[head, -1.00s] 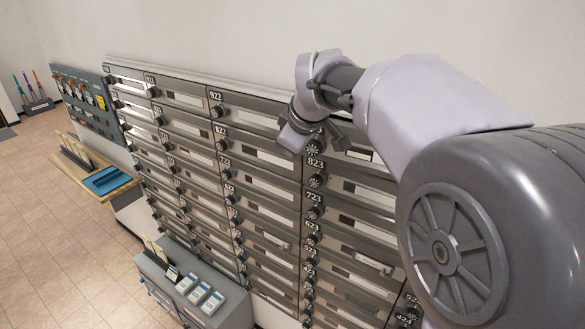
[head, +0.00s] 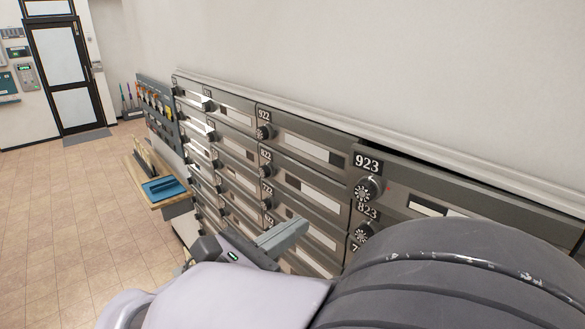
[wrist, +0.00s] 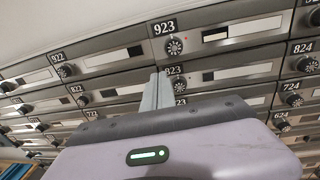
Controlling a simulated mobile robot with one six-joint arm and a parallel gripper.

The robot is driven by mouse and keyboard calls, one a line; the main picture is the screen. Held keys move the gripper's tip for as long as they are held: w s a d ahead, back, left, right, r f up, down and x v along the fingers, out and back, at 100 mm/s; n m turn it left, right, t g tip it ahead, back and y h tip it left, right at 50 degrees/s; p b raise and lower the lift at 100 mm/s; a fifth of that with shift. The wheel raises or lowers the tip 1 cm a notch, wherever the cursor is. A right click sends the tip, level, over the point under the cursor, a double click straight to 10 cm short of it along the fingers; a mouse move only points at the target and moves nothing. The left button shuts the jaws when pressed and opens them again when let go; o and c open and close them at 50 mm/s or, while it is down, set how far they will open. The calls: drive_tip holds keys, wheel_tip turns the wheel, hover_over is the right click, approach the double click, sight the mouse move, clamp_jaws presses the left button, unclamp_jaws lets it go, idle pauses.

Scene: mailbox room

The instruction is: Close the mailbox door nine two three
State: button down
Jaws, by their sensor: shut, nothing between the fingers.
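Mailbox door 923 (head: 420,184) is a grey panel in the top row, right of centre in the head view, with a number plate and round dial at its left end. A dark gap runs along its top edge, so it looks slightly ajar. In the wrist view door 923 (wrist: 192,47) is at top centre, and I cannot tell there whether it is flush. My gripper (head: 292,232) is shut and empty, left of and below door 923 in the head view. In the wrist view its fingertips (wrist: 156,84) show just below the 923 dial, near 823; contact cannot be told.
Door 922 (head: 300,146) lies to the left and door 823 is directly below. A shelf with a blue tray (head: 164,189) stands beyond the mailboxes at left. The tiled floor (head: 70,220) at left is clear. My arm hides the lower right.

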sight(349, 186)
drive_tip(key=x, duration=1.4)
drive_tip(key=shift+w+a, duration=0.1)
drive_tip(key=w+d+g, duration=0.1)
drive_tip(key=w+d+m+h+p, duration=0.1)
drive_tip(key=shift+w+d+r+g+p, duration=0.2)
drive_tip(key=shift+w+g+p, duration=0.1)
drive_tip(key=shift+g, duration=0.1)
drive_tip(key=shift+f, duration=0.1)
